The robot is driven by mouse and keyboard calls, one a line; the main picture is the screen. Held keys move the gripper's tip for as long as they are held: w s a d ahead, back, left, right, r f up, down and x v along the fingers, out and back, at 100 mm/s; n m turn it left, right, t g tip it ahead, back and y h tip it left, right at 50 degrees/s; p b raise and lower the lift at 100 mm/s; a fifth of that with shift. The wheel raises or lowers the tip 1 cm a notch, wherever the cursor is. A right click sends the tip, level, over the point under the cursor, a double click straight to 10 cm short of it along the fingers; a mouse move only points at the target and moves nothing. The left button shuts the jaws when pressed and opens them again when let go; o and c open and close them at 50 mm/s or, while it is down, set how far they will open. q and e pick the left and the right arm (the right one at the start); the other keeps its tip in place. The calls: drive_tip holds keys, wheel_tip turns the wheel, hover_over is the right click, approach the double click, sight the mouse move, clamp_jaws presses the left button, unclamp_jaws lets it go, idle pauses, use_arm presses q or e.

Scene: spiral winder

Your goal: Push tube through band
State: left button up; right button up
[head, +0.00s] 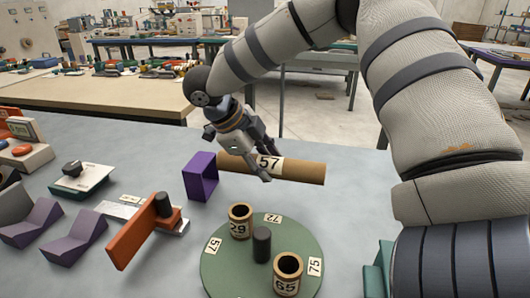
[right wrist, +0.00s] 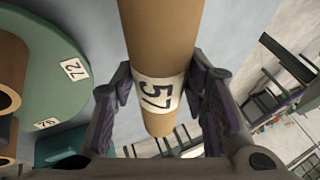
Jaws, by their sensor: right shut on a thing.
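The brown cardboard tube (head: 300,171) bears a white 57 label and lies roughly level above the grey table. My right gripper (head: 262,160) is shut on it near the label; the right wrist view shows the tube (right wrist: 162,40) between both fingers (right wrist: 160,95). The purple band (head: 188,180), an open square frame, stands on the table to the left of the tube. The tube's left end meets the band's right edge in the head view; I cannot tell whether it is inside the opening. The band is not seen in the right wrist view. My left gripper is not in view.
A round green turntable (head: 225,276) holds two short tubes, 79 (head: 240,222) and 65 (head: 287,278), around a dark post (head: 262,245). An orange bar device (head: 135,240) and purple V-shaped rests (head: 70,238) stand at the left.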

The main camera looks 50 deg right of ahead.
drive_tip(key=shift+f, duration=3.05)
drive_tip(key=shift+w+a, duration=0.3)
drive_tip(key=shift+w, duration=0.3)
drive_tip(key=shift+w+a, duration=0.3)
drive_tip(key=shift+w, duration=0.25)
drive_tip(key=shift+w+a+f+b, duration=0.1)
drive_tip(key=shift+w+a+b, duration=0.2)
drive_tip(key=shift+w, duration=0.3)
drive_tip(key=shift+w+a+f+b, duration=0.15)
drive_tip(key=shift+w+a, duration=0.2)
drive_tip(key=shift+w, duration=0.25)
drive_tip(key=shift+w+a+b, duration=0.4)
drive_tip(key=shift+w+b, duration=0.05)
drive_tip(key=shift+w, duration=0.35)
drive_tip(key=shift+w+a+b, duration=0.4)
drive_tip(key=shift+w+b, duration=0.1)
drive_tip(key=shift+w, duration=0.25)
drive_tip(key=shift+w+a+b, duration=0.4)
drive_tip(key=shift+w+b, duration=0.05)
drive_tip(key=shift+w, duration=0.35)
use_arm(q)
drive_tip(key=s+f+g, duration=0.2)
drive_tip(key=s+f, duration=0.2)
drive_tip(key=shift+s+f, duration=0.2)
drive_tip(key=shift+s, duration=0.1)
use_arm(e)
drive_tip(key=shift+f, duration=0.25)
drive_tip(key=o, duration=1.3)
drive_tip(key=shift+c, duration=0.2)
